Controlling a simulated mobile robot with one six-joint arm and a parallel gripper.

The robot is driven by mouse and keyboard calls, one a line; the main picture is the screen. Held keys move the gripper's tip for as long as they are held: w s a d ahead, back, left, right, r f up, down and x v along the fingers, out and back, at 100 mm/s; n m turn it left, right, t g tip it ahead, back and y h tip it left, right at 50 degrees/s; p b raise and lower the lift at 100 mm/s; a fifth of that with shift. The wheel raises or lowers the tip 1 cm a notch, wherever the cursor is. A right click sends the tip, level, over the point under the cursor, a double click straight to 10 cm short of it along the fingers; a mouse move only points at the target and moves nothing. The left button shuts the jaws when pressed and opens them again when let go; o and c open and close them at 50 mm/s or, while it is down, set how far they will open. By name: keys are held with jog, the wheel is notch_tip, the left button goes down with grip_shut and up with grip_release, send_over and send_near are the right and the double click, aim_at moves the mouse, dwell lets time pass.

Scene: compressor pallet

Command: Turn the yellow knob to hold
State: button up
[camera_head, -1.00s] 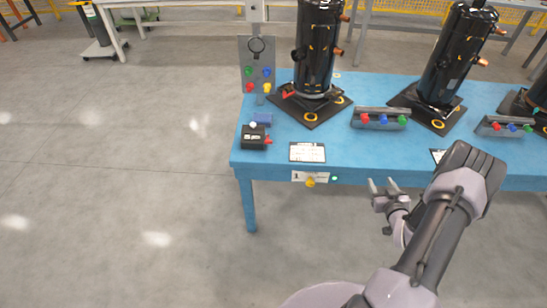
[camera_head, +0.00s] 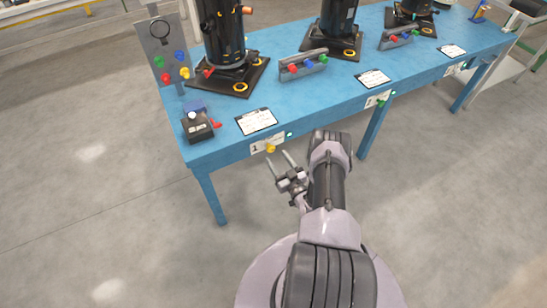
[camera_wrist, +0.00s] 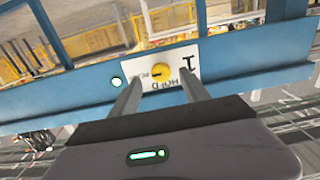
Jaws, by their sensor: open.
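The yellow knob (camera_head: 270,147) sits on a white label plate (camera_head: 259,145) on the front edge of the blue table. In the wrist view the knob (camera_wrist: 160,70) appears ahead, between the lines of my two fingers. The plate there (camera_wrist: 190,55) is upside down and reads a large 1 and HOLD, with other small lettering at the left that I cannot read fully. I cannot tell which way the knob points. My gripper (camera_head: 276,156) is open and empty, just in front of the knob and apparently apart from it. A green light (camera_wrist: 117,82) glows beside the plate.
The blue table (camera_head: 220,153) carries black compressors (camera_head: 224,35), button boxes (camera_head: 303,65), paper sheets (camera_head: 257,121) and a small black box (camera_head: 197,125). Another label plate (camera_head: 377,99) is farther right on the table's edge. The floor in front is open.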

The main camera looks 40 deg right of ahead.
aim_at(272, 150)
jog(key=x, duration=0.3)
jog(key=shift+w+b, duration=0.25)
jog(key=shift+b, duration=0.15)
jog(key=shift+c, duration=0.2)
grip_shut()
